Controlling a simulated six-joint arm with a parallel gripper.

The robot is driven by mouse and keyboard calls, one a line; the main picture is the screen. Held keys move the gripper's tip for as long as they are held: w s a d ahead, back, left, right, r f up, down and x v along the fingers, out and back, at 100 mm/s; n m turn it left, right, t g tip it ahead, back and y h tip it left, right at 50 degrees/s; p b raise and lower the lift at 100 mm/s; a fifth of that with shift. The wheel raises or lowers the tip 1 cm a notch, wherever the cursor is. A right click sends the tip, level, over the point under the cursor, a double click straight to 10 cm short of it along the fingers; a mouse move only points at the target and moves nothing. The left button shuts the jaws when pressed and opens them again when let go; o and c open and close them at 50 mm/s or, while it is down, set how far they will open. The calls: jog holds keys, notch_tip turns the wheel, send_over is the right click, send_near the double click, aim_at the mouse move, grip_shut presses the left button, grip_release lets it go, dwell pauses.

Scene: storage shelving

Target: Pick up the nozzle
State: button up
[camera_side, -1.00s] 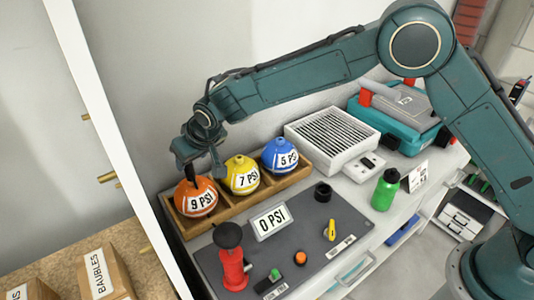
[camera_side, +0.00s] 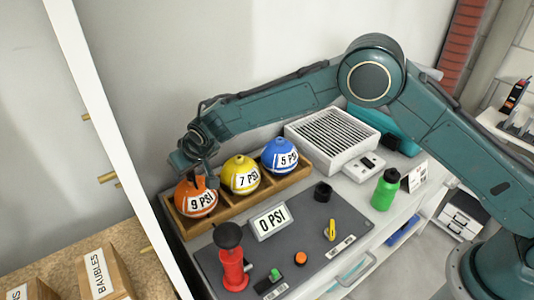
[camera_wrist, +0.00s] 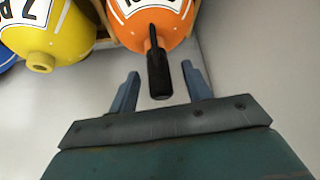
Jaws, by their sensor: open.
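The black nozzle (camera_wrist: 158,72) sticks out of the neck of the orange ball (camera_wrist: 150,22) in the wrist view. The orange ball, marked 9 PSI, also shows in the side view (camera_side: 190,204), at the left end of the wooden tray (camera_side: 288,183). My gripper (camera_wrist: 160,86) is open, its two blue-grey fingers on either side of the nozzle, apart from it. In the side view my gripper (camera_side: 207,180) is at the upper right of the orange ball and hides its top, so the nozzle cannot be made out there.
A yellow ball (camera_side: 241,176) and a blue ball (camera_side: 279,156) stand beside the orange one. A red pump (camera_side: 232,268), a 0 PSI sign (camera_side: 270,221) and small parts lie on the dark mat (camera_side: 330,206). A white vent box (camera_side: 318,150) is behind. The wall is close behind the tray.

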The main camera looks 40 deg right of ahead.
jog(key=shift+x, duration=1)
grip_shut()
jog(key=shift+r, duration=0.15)
notch_tip(320, 180, up, 20)
dwell(0.5)
dwell(0.5)
